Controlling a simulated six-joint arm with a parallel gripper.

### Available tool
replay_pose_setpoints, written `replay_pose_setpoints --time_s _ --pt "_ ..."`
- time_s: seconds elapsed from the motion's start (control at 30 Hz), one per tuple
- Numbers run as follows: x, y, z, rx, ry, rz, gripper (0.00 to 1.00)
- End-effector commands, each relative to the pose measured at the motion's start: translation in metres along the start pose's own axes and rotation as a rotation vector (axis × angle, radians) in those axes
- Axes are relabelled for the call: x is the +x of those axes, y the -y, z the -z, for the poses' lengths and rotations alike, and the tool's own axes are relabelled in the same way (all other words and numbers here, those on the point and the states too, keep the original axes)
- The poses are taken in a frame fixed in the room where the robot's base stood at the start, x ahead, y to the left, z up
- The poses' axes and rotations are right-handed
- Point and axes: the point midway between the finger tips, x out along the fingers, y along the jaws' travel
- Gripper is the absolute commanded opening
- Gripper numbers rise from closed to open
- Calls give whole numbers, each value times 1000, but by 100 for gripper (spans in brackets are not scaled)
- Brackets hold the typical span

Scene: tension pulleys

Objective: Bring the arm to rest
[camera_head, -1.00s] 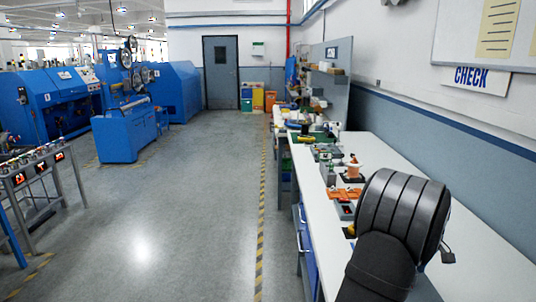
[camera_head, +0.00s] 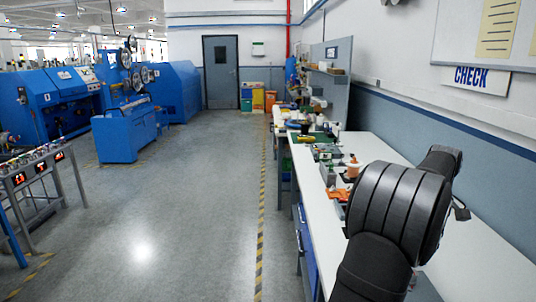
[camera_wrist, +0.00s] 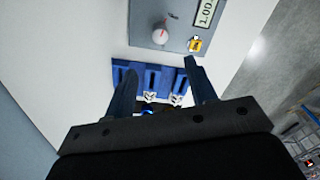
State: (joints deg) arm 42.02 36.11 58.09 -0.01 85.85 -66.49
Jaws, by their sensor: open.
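My gripper (camera_wrist: 160,66) is open in the wrist view, with its two dark fingers apart. Between and beyond the fingers is a blue slotted block (camera_wrist: 150,75) on the white bench top. Small silver and white pieces (camera_wrist: 162,98) show at its near edge, between the fingers; I cannot tell what they are. Nothing appears gripped. In the head view my dark arm covers the lower right, over the bench, and the gripper itself is hidden there.
A grey box (camera_wrist: 180,22) with a round knob and a display stands beyond the blue block. The white workbench (camera_head: 485,265) runs along the right wall, with several small fixtures (camera_head: 325,152) farther back. The floor (camera_head: 190,210) left of the bench is clear.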

Motion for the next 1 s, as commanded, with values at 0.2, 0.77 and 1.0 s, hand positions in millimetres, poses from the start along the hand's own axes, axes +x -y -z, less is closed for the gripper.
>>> replay_pose_setpoints --time_s 0.2,0.77,1.0 --pt "45 0 0 0 1 2 51" --pt "137 0 0 73 -1 -1 51" --pt "137 0 0 274 0 -1 51"
